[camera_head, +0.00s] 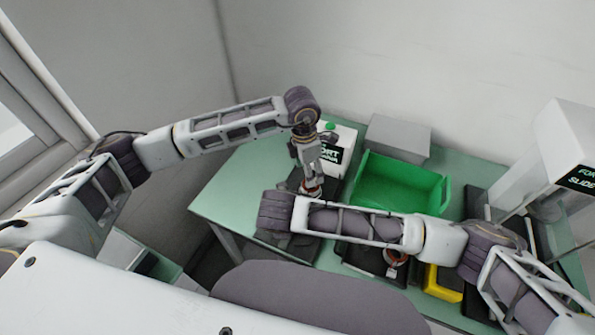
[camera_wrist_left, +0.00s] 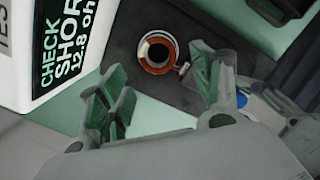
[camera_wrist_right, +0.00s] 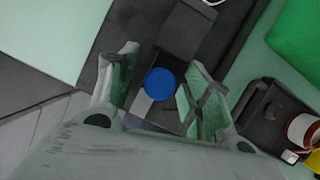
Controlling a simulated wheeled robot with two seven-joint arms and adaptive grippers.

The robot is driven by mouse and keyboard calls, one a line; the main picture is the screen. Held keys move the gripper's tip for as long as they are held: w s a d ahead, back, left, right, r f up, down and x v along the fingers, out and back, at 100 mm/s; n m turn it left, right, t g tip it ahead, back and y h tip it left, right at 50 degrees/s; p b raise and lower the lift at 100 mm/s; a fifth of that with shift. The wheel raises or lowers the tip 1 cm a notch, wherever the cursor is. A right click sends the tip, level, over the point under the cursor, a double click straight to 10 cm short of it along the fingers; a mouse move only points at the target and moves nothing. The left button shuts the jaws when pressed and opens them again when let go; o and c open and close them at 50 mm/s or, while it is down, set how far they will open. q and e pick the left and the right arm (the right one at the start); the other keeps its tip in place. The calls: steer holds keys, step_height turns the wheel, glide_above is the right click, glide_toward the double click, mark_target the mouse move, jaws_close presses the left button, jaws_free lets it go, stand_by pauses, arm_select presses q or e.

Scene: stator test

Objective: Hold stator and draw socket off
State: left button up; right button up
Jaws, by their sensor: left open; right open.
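A copper-and-white ring-shaped stator (camera_wrist_left: 157,52) stands on a dark plate in the left wrist view, a small connector (camera_wrist_left: 183,68) at its side. My left gripper (camera_wrist_left: 160,95) is open and empty, with the stator beyond its fingertips; in the head view it (camera_head: 310,172) points down over the stator (camera_head: 312,188). My right gripper (camera_wrist_right: 165,90) is open; a blue round piece (camera_wrist_right: 159,82) on a dark block shows between its fingers, apparently ungripped. In the head view my right forearm hides that gripper. I cannot tell which part is the socket.
A white tester (camera_wrist_left: 35,50) reads "CHECK SHOR… 12.8 oh…". A green bin (camera_head: 400,185) stands behind my right arm. Another copper ring part (camera_wrist_right: 303,130) sits on a black fixture beside a yellow block (camera_head: 442,284). A machine (camera_head: 560,150) stands at the right. The table's left end (camera_head: 235,190) is clear.

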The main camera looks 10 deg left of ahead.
mark_target(308, 191)
arm_select(q)
steer(key=shift+s+a+r+n+t+h, duration=0.4)
steer(key=shift+s+a+r+t+h, duration=0.1)
steer(key=shift+s+a+t+h, duration=0.15)
steer(key=shift+s+a+r+n+t+h, duration=0.45)
steer(key=shift+a+r+t, duration=0.1)
steer(key=shift+a, duration=0.2)
steer(key=shift+f, duration=0.1)
steer(key=shift+x, duration=5.95)
steer(key=c, duration=1.1)
arm_select(e)
steer(key=shift+c, duration=0.2)
arm_select(q)
steer(key=shift+o, duration=0.2)
arm_select(e)
steer(key=c, duration=1)
